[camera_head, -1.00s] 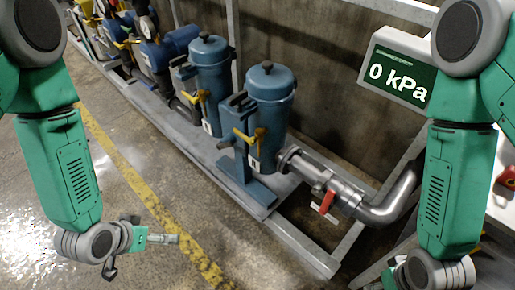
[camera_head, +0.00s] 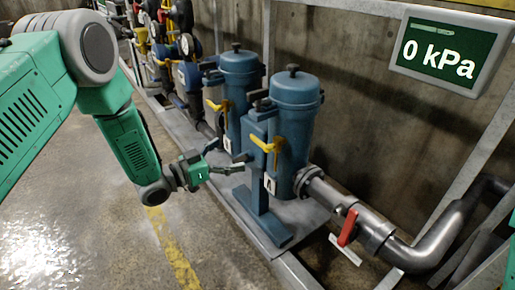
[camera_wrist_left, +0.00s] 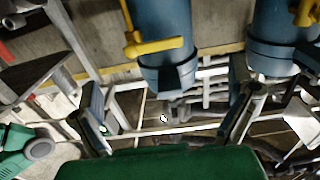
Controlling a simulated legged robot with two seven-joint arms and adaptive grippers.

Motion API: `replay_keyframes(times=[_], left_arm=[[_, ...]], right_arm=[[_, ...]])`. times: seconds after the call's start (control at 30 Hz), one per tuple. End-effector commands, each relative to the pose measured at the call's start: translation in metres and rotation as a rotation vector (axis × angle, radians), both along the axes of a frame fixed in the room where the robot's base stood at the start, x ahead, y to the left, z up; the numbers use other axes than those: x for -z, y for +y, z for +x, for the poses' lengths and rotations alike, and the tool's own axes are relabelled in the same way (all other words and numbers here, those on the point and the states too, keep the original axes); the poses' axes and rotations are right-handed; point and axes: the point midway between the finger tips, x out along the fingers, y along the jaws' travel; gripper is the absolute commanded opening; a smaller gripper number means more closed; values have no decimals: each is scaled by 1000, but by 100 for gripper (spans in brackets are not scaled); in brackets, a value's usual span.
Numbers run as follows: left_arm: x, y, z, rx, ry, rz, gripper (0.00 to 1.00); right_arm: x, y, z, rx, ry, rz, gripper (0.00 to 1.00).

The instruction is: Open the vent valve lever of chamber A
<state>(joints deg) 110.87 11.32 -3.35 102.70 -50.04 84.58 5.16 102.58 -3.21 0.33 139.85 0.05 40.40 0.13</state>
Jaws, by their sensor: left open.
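Two blue cylindrical chambers stand side by side in the head view, the nearer (camera_head: 296,115) and the farther (camera_head: 240,80). Each has a yellow lever: the nearer lever (camera_head: 264,145) and the farther lever (camera_head: 214,105). In the left wrist view, one yellow lever (camera_wrist_left: 157,47) is beyond the open fingers (camera_wrist_left: 168,108). My right gripper is out of view.
A display (camera_head: 447,52) reads 0 kPa. A steel pipe (camera_head: 325,188) with a red handle (camera_head: 348,228) runs right from the nearer chamber. The grey base frame (camera_head: 250,222) edges the floor. The floor (camera_head: 75,190) at left is clear.

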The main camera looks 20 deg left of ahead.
Motion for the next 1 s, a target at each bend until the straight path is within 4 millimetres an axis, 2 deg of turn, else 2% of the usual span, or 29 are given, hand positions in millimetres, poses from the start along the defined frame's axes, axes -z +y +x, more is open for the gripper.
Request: replay_keyframes(times=[0.03,0.2,0.4,0.6,0.87,1.0], left_arm=[[1,-11,9,3,-3,2,98],[1,-36,37,4,-1,7,98],[2,-48,61,1,0,0,98],[1,-53,70,-1,2,-5,98],[-1,-59,71,0,2,3,98],[-1,-59,71,0,2,3,49]], right_arm=[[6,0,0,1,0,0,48],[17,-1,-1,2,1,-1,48],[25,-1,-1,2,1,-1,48],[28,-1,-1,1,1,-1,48],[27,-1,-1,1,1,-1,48],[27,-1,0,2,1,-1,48]])
